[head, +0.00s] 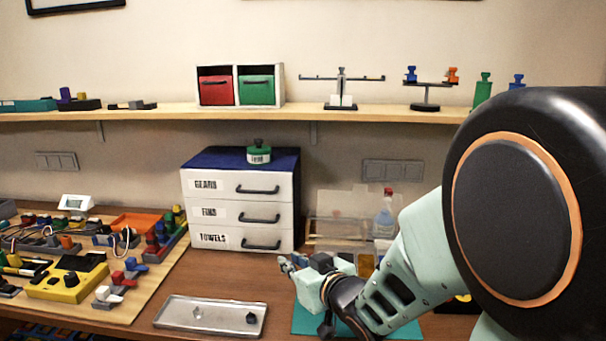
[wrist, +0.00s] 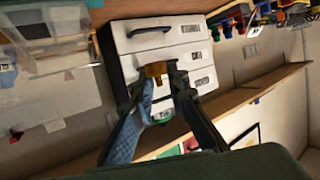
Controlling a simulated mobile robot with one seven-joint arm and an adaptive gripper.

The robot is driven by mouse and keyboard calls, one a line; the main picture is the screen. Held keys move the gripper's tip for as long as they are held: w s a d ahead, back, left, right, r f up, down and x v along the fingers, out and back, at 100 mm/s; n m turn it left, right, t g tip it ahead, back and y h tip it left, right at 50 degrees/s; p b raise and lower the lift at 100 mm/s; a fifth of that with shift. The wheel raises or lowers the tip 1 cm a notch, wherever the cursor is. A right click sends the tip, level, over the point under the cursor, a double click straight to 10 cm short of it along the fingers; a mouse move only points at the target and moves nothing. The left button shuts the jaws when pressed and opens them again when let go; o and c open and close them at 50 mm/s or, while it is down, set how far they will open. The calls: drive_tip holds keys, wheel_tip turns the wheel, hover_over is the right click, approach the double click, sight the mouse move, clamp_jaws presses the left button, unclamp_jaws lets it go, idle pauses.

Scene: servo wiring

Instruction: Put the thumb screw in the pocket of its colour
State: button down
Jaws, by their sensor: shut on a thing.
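My gripper (wrist: 160,77) is shut on a small orange-brown piece, which looks like the thumb screw (wrist: 155,70), held between its fingertips in the wrist view. In the head view my gripper (head: 290,263) is in the air in front of the drawer unit's lower right, above the table. The held piece cannot be made out clearly there. A clear compartment box (head: 340,229) stands behind my arm, partly hidden, with its lid raised. It also shows at the upper left of the wrist view (wrist: 52,22). Its pocket colours are too blurred to tell.
A drawer unit (head: 238,213) carries a green-lidded jar (head: 259,152). A metal tray (head: 222,328) with two small pieces lies in front. A wiring board (head: 140,285) fills the left. A shelf (head: 240,115) runs above.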

drive_tip(key=w+d+m+t+h, duration=0.1)
drive_tip(key=w+d+m+h, duration=0.25)
drive_tip(key=d, duration=0.45)
drive_tip(key=w+d+m+h, duration=0.2)
drive_tip(key=d+h, duration=0.2)
drive_tip(key=d, duration=0.4)
wheel_tip(320, 180, up, 14)
drive_tip(key=p, duration=1.5)
drive_tip(key=shift+w, duration=0.2)
drive_tip(key=shift+f+y, duration=0.2)
drive_tip(key=shift+y, duration=0.05)
